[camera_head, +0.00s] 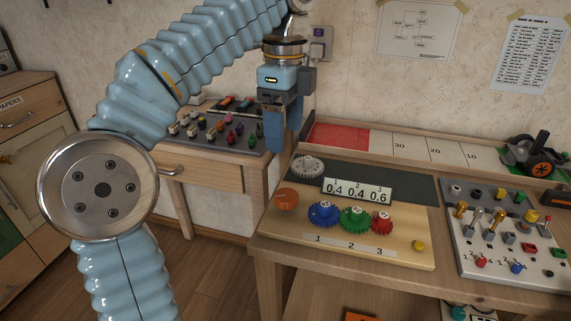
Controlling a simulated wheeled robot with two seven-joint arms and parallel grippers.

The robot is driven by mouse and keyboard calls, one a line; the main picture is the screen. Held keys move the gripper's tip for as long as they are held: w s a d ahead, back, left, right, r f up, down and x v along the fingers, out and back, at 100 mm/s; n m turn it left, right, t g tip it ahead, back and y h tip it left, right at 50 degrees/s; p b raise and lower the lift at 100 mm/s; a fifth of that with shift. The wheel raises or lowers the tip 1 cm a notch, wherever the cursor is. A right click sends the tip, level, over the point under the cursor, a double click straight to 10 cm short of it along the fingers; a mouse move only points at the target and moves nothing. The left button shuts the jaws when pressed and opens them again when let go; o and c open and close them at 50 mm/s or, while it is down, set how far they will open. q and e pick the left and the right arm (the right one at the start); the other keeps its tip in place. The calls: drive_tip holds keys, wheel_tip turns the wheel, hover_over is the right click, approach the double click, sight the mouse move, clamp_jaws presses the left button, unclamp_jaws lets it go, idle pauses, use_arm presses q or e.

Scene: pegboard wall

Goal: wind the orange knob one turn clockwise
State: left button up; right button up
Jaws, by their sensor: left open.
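The orange knob (286,199) sits at the left end of a light wooden board (395,248) on the table. To its right on the board are a blue gear (323,214), a green gear (354,219) and a red gear (381,222). A white counter (357,190) behind them shows digits that read about 0.4 0.4 0.6. My left gripper (283,142) is open and empty, pointing down above and behind the knob, apart from it. My right gripper is not in view.
A yellow button (418,245) is at the board's right. A switch panel (505,240) lies further right, and a button console (215,128) stands behind left. A numbered strip (435,150) runs along the back.

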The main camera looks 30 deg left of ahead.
sight(286, 195)
use_arm(q)
wheel_tip(286, 195, down, 13)
drive_tip(key=m+b, duration=0.3)
drive_tip(key=m, duration=1.2)
drive_tip(key=m+b, duration=0.3)
drive_tip(key=m, duration=1.3)
drive_tip(key=shift+s+d+r, duration=0.1)
drive_tip(key=shift+s+r, duration=0.05)
drive_tip(key=shift+r, duration=0.05)
drive_tip(key=shift+f, duration=0.6)
